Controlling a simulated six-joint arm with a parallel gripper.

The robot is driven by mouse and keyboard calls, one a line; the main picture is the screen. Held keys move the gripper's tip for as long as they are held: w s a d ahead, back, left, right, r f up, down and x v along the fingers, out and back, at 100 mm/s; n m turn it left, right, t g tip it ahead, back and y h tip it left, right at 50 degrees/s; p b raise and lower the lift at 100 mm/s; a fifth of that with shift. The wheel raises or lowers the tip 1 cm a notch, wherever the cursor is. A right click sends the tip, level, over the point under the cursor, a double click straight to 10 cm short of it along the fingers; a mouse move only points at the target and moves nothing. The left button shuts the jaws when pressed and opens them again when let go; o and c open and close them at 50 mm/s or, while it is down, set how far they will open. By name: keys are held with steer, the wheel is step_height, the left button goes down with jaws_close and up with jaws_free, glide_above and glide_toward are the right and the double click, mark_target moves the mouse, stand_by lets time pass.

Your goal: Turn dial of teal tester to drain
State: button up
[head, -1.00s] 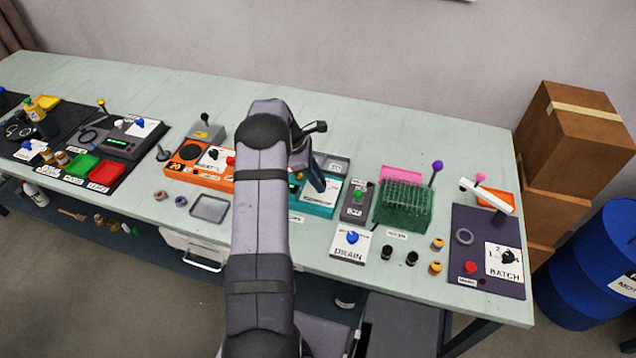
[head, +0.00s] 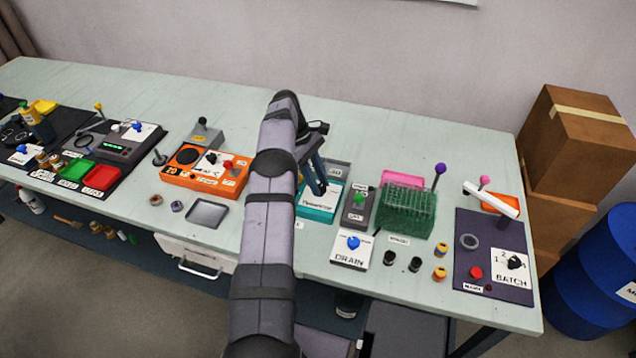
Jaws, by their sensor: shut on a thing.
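The teal tester (head: 318,216) sits on the bench right of my arm, with a white lettered panel on top. My arm hides its left part. My gripper (head: 321,190) reaches down to the panel from behind my arm. Its fingers are shut on the tester's dial, at the panel's upper part. The dial is mostly hidden by the fingers, so I cannot tell which mark it points to. The panel's lettering is too small to read surely.
A white DRAIN plate with a blue knob (head: 353,242) lies in front right of the tester. A grey box with a green knob (head: 359,197) and a green rack (head: 406,212) stand close on the right. An orange device (head: 205,177) is at left.

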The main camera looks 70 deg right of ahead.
stand_by(0.3)
steer(key=o, duration=1)
steer(key=shift+r, duration=0.1)
step_height(320, 180, up, 10)
steer(key=shift+f, duration=0.1)
